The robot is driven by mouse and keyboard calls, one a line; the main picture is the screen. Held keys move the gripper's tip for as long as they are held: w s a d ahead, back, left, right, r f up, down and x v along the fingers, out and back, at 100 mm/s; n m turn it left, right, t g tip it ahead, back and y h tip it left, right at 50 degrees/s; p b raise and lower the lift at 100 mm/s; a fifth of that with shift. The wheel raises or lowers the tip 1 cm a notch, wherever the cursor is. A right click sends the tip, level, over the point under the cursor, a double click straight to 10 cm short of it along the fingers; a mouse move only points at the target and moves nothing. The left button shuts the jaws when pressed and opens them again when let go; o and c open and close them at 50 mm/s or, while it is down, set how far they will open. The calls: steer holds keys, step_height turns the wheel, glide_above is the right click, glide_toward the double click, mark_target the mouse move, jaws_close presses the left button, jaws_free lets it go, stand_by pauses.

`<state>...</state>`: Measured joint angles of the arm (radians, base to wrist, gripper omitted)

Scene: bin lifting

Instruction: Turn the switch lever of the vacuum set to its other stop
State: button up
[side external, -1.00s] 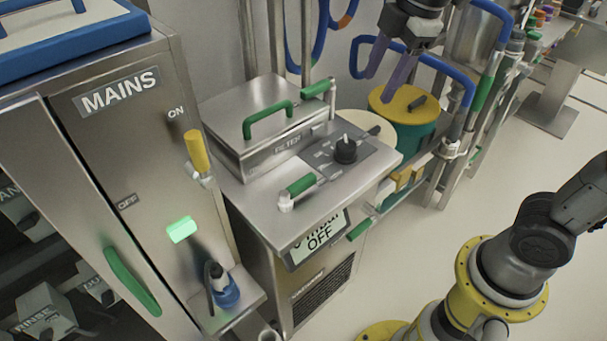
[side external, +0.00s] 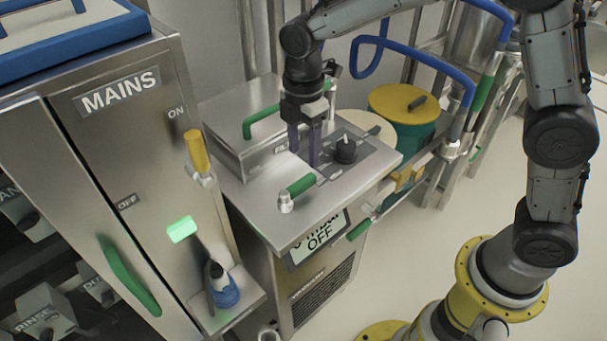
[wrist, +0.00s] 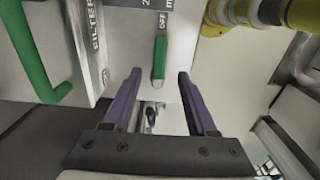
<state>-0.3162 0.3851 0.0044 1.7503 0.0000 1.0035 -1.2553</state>
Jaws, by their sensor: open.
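The vacuum set (side external: 250,205) is a steel cabinet with a display reading OFF (side external: 320,236). Its switch lever (side external: 301,185) has a green grip and lies along the front of the top face. In the wrist view the lever (wrist: 160,57) shows beside an OFF label, framed between my fingertips. My gripper (side external: 304,158) is open and empty, with its purple fingers pointing down over the top, just behind the lever in the side view. The fingers also show in the wrist view (wrist: 159,75). I see no contact with the lever.
A black knob (side external: 345,148) stands just right of my fingers. The FILTER box with a green handle (side external: 264,120) is behind left. The MAINS cabinet (side external: 150,150) with a yellow lever (side external: 196,150) stands left. A yellow-lidded teal drum (side external: 405,105) is at the right.

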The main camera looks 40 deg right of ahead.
mark_target(304, 180)
step_height(304, 180, down, 8)
steer(key=shift+r, duration=0.1)
stand_by(0.4)
jaws_close()
stand_by(1.2)
